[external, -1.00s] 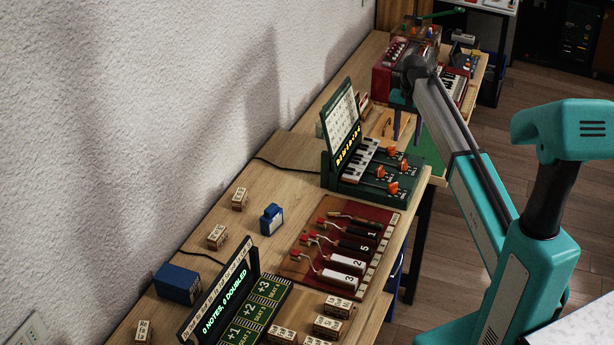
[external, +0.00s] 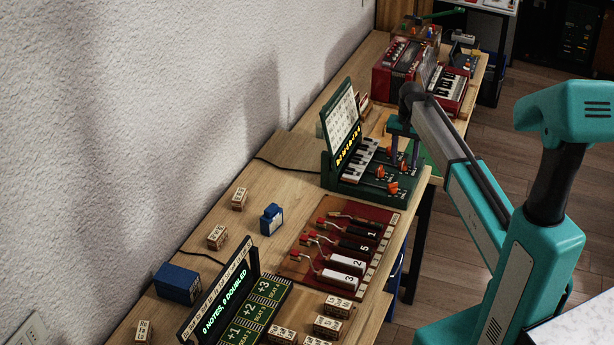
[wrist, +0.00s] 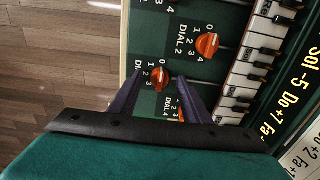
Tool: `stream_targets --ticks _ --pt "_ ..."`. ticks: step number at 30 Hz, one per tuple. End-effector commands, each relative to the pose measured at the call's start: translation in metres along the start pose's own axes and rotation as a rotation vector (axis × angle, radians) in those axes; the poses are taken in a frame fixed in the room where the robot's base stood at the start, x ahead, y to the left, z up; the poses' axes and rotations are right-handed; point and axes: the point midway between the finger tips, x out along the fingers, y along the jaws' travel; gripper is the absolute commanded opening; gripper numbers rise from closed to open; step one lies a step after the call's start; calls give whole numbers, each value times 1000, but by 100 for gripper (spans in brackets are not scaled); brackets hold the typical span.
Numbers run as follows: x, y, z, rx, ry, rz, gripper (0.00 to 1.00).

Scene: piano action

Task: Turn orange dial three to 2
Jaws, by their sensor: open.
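The orange dial (wrist: 160,78) that I take as dial three sits on the dark green panel, between dial 2 (wrist: 207,44) and dial 4 (wrist: 181,115), which is partly hidden. White digits stand around the dials; dial three's setting is too small to read. My gripper (wrist: 158,78) is open, its two dark fingers on either side of dial three in the wrist view. Whether they touch it, I cannot tell. In the external view my gripper (external: 404,162) is over the green keyboard unit (external: 345,190) and hides dial three there.
Piano keys (wrist: 245,70) and a lit display (wrist: 285,85) stand to the right of the dials in the wrist view. A red board with numbered levers (external: 325,262) is nearer the camera. A red keyboard unit (external: 395,65) stands farther back. The wooden floor (wrist: 60,50) is off the bench edge.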

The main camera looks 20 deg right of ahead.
Motion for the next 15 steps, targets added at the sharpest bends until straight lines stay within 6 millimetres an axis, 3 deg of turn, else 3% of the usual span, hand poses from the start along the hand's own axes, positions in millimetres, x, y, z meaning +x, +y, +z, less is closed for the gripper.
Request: stream_targets --ticks 8,15 --pt "1 0 0 0 0 0 42" --pt "0 0 0 0 0 0 2"
